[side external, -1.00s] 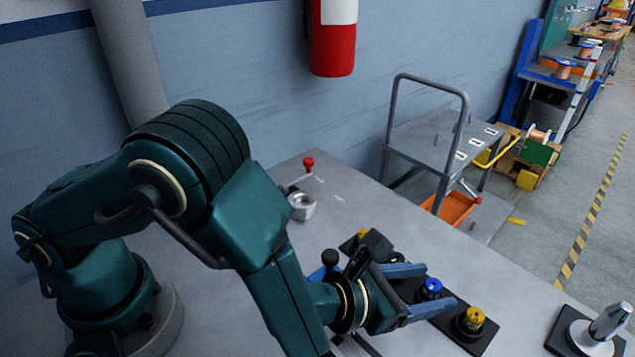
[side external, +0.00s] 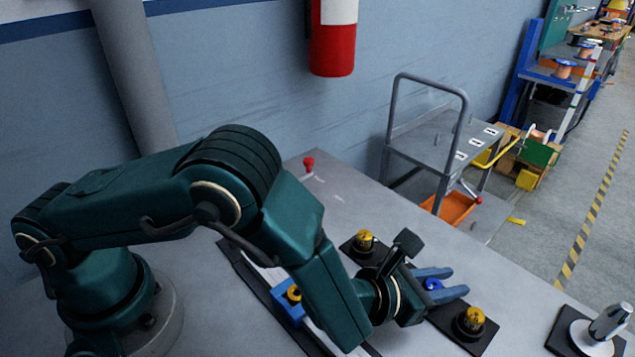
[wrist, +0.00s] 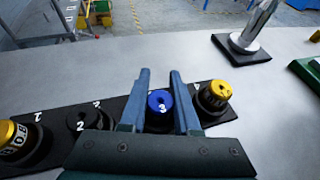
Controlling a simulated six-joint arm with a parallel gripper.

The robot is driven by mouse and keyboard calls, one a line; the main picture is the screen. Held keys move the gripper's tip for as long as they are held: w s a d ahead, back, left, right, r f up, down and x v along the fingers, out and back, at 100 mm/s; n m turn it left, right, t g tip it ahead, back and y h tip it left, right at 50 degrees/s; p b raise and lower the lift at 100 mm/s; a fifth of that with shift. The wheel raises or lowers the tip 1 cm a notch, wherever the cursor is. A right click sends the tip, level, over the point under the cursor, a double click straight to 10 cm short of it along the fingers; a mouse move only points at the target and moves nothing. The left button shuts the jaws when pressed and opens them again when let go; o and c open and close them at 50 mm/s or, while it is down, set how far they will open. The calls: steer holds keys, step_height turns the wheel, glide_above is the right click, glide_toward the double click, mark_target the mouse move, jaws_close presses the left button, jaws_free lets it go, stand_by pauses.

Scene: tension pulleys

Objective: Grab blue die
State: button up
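The blue die (side external: 432,284) is a round piece with a blue top, seated on a dark base plate. In the wrist view its blue top (wrist: 159,101), marked 3, shows between my two fingers. My gripper (side external: 450,283) has blue fingers, which are spread apart on either side of the die. In the wrist view my gripper (wrist: 159,78) is open, with a gap between each fingertip and the die. I cannot tell whether the fingers touch it lower down, where its body is hidden.
A yellow-topped die (side external: 470,320) stands close by on the right, and another yellow-topped one (side external: 364,240) stands behind on the left. A metal post on a black base (wrist: 246,42) stands farther off.

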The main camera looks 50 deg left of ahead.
jaws_close()
steer(key=shift+r, duration=0.1)
